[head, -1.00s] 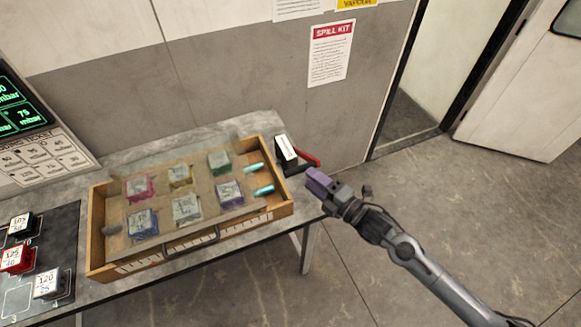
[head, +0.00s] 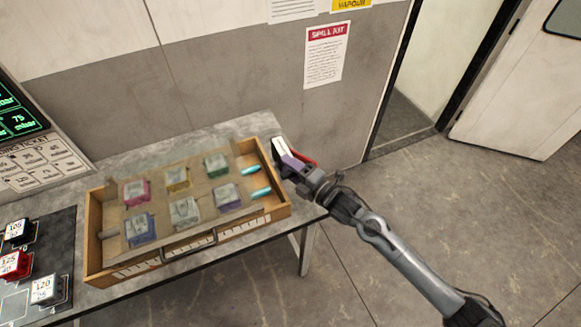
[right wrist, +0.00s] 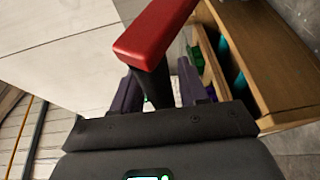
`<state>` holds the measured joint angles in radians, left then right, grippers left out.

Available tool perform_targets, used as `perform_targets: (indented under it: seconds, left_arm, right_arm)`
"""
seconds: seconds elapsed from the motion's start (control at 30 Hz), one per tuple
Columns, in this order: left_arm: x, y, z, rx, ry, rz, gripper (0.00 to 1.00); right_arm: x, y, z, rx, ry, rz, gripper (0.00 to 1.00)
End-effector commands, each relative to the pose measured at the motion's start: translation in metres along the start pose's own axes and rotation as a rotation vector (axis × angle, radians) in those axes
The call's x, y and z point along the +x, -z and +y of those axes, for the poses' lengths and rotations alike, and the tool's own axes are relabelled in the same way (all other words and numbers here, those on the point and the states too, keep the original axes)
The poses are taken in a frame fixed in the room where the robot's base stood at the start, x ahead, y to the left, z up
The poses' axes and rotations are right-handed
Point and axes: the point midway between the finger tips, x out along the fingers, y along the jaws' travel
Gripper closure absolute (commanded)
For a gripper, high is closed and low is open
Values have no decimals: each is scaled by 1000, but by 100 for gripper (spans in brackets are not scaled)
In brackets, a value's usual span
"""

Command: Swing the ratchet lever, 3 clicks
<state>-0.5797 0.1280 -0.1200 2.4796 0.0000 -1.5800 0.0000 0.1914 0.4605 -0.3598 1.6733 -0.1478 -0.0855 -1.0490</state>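The ratchet lever has a red handle (head: 307,160) and stands at the right end of the bench, beside a small block with a white face (head: 280,145). In the right wrist view the red grip (right wrist: 155,35) crosses above my fingers, and its dark shank (right wrist: 156,88) stands between them. My right gripper (head: 289,156) is at the lever and partly covers it in the head view. Its purple fingers (right wrist: 160,92) are apart, one on each side of the shank, with gaps visible. The ratchet mechanism is hidden. My left gripper is not in view.
A wooden tray (head: 95,245) with several coloured cubes and two teal cylinders (head: 256,181) sits just left of the lever. A dark mat (head: 65,235) with numbered blocks lies at far left. The wall (head: 230,75) is close behind; open floor (head: 450,220) lies right.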

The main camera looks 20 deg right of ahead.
Motion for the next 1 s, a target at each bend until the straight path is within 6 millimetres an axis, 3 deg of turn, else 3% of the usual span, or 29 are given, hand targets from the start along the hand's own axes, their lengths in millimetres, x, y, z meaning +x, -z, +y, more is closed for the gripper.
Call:
perform_targets:
  seconds: [0.03, 0.27, 0.67, 0.87, 1.0]
  left_arm:
    - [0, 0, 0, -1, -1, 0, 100]
    - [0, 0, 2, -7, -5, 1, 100]
    - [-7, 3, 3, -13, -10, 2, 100]
    - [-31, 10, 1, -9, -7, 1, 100]
    - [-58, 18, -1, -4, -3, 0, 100]
  right_arm:
    - [0, 0, 0, 0, 0, 0, 65]
    - [0, 0, 0, 0, 0, 0, 100]
    - [2, -1, 6, 5, 14, 0, 100]
    - [10, -5, 23, 32, 79, 0, 100]
    - [21, -10, 40, 66, 164, -2, 100]
